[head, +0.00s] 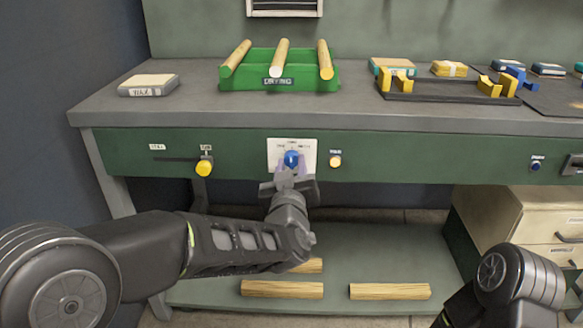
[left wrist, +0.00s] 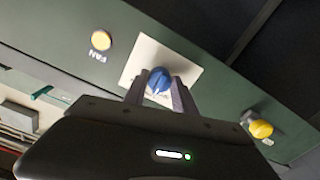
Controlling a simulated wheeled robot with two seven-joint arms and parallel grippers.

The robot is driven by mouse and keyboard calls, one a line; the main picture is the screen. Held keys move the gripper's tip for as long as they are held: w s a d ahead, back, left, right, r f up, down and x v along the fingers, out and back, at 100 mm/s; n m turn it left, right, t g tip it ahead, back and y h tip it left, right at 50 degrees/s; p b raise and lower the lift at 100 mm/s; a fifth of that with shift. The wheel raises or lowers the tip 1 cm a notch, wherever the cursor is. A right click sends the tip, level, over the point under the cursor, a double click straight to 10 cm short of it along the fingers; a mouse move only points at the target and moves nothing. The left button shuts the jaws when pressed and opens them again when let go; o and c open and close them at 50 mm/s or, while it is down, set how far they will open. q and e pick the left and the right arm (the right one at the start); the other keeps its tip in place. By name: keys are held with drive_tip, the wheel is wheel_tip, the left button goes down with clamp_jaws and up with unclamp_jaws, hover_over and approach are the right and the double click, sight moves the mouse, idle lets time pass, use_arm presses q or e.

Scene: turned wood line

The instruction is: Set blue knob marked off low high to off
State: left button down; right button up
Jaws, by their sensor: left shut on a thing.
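The blue knob (head: 291,159) sits on a white plate (head: 308,147) on the green front panel of the bench. The plate has small markings above the knob that are too small to read surely. My left gripper (head: 291,168) is at the knob and shut on it. In the left wrist view the blue knob (left wrist: 159,80) shows between the two fingers of my left gripper (left wrist: 160,90). Which mark the knob points to cannot be told. My right arm is at the lower right of the head view; its gripper is not clearly in view.
A yellow knob (head: 204,167) on a slot is left of the plate. A yellow button (head: 335,161) is close on its right. The green drying rack (head: 261,85) holds dowels on the bench top (head: 200,112). Wood pieces (head: 390,291) lie on the shelf below.

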use_arm(q)
drive_tip(key=n+b, duration=0.3)
drive_tip(key=n, duration=0.1)
drive_tip(key=shift+f+n+b, duration=0.2)
drive_tip(key=shift+n+b, duration=0.15)
drive_tip(key=shift+n, duration=0.05)
drive_tip(key=n+b, duration=0.1)
drive_tip(key=n, duration=0.1)
drive_tip(key=shift+r+n+b, duration=0.1)
drive_tip(key=shift+n+b, duration=0.3)
drive_tip(key=shift+r+n, duration=0.1)
drive_tip(key=shift+n, duration=0.3)
drive_tip(key=c, duration=1)
unclamp_jaws()
drive_tip(key=shift+s, duration=0.1)
drive_tip(key=s+p, duration=0.1)
drive_tip(key=s, duration=0.6)
drive_tip(key=shift+s, duration=0.35)
